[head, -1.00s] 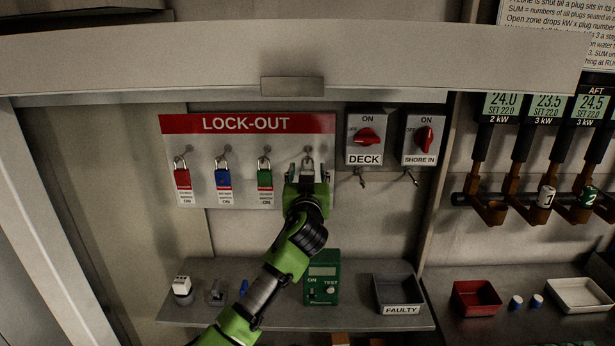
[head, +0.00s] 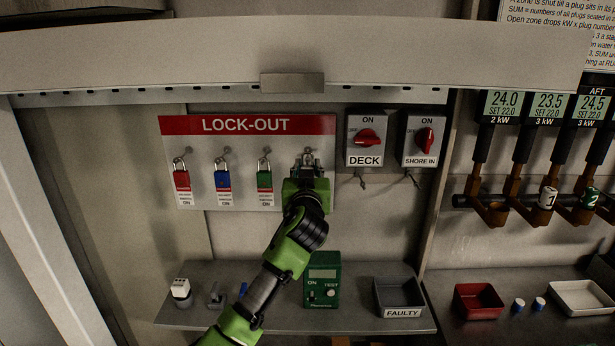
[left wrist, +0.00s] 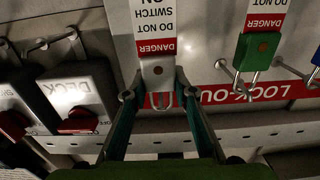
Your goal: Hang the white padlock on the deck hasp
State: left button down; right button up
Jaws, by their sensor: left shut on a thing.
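The white padlock (left wrist: 158,72), with its danger tag, is between the fingertips of my left gripper (left wrist: 158,92) in the left wrist view, which is upside down. The gripper is shut on it. In the head view my left gripper (head: 305,172) is at the rightmost place on the lock-out board and covers most of the padlock; only the shackle area shows above it. I cannot tell whether the shackle still rests on its hook. The deck hasp (head: 362,179) sticks out below the DECK switch (head: 366,140), right of the gripper, with nothing on it. My right gripper is not in view.
Red (head: 181,180), blue (head: 222,180) and green (head: 264,180) padlocks hang left on the lock-out board (head: 247,125). The SHORE IN switch (head: 424,139) has its own hasp (head: 411,178). Below, a shelf (head: 345,321) holds a green tester (head: 322,279) and FAULTY bin (head: 399,297).

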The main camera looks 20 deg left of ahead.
pick_arm(q)
jog(key=b+v, duration=0.5)
jog(key=v, duration=1.2)
jog(key=shift+s, duration=0.35)
